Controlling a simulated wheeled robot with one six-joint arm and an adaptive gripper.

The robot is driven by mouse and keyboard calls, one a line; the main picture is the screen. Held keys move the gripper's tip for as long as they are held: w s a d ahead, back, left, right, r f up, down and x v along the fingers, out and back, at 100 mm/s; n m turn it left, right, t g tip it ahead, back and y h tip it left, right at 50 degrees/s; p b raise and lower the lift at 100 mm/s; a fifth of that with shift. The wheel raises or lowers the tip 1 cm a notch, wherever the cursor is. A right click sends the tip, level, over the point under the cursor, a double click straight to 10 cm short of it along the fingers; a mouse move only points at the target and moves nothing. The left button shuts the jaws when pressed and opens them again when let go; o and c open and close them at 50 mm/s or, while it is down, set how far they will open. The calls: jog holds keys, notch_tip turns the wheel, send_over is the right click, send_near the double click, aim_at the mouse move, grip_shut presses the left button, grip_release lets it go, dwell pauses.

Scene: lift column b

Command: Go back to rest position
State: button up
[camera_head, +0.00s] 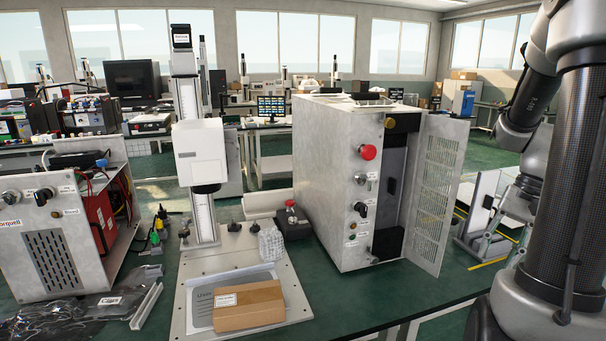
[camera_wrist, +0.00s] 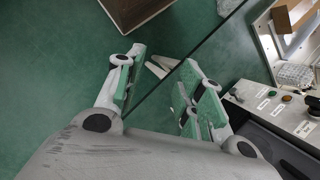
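My gripper (camera_wrist: 165,62) shows in the wrist view with its two green-padded fingers spread apart. Nothing is held between them. Below the fingers lie the green floor and a dark straight edge. A panel with buttons (camera_wrist: 280,112) lies to the right of my gripper in the wrist view.
A lift column (camera_head: 201,170) rises from a pale base plate (camera_head: 190,316) holding a cardboard box (camera_head: 248,307). Another control box (camera_head: 50,245) stands at left. The cabinet's perforated door (camera_head: 438,190) stands open toward my arm. A brown box (camera_wrist: 137,10) shows at the wrist view's top.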

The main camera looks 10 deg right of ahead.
jog(key=s+a+r+n+t+h, duration=0.4)
jog(key=a+r+n, duration=0.5)
jog(key=a+r, duration=0.3)
jog(key=shift+s+a+n+t, duration=0.3)
jog(key=shift+a+t, duration=0.4)
jog(key=shift+a, duration=0.05)
